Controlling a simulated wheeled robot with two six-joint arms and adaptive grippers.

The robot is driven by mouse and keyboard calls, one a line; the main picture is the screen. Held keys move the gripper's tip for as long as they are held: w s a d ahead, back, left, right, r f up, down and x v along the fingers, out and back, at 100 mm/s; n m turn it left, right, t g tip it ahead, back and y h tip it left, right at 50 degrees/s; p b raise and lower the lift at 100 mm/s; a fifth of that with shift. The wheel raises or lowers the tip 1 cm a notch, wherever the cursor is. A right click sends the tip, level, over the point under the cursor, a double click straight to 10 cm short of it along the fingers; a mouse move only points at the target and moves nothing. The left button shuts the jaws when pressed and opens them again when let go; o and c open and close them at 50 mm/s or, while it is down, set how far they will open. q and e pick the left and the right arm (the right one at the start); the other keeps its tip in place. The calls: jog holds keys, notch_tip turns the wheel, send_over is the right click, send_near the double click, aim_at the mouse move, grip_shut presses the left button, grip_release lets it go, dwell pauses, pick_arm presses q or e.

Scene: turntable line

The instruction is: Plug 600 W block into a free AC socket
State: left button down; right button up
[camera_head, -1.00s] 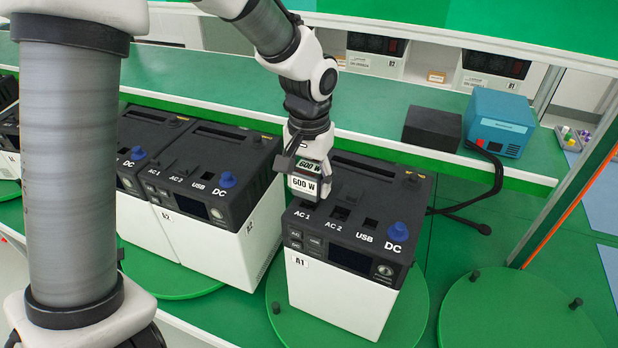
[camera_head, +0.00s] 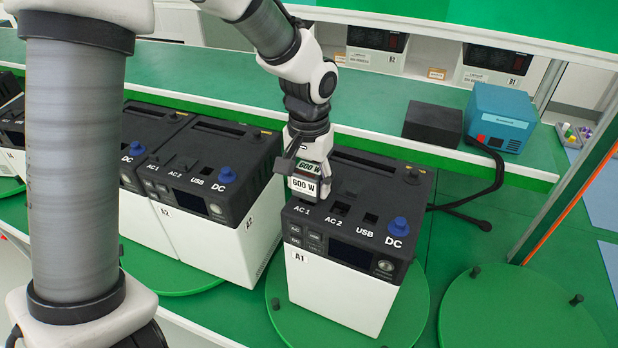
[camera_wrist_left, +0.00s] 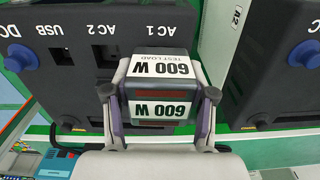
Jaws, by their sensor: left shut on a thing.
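My left gripper (camera_head: 308,178) is shut on the 600 W block (camera_head: 305,187), a small dark box with white labels. It holds the block upright at the AC 1 position on the top of power station A1 (camera_head: 345,257). In the left wrist view the block (camera_wrist_left: 160,92) sits between both fingers (camera_wrist_left: 160,110) and hides the AC 1 socket. Whether the block touches the top or is seated cannot be told. The AC 2 socket (camera_wrist_left: 108,54) beside it looks empty. The USB port (camera_wrist_left: 62,55) looks empty. A blue plug (camera_head: 398,226) stands in DC. My right gripper is not in view.
More power stations (camera_head: 205,165) stand to the left, close to A1. A black box (camera_head: 433,124) and a teal device (camera_head: 500,117) with a dark cable (camera_head: 497,180) sit on the green shelf behind. An empty green turntable (camera_head: 515,312) with pegs is at right.

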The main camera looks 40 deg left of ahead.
pick_arm(q)
jog(key=shift+f, duration=0.5)
jog(key=shift+c, duration=1.4)
grip_release()
notch_tip(320, 180, up, 12)
jog(key=shift+s+r, duration=0.1)
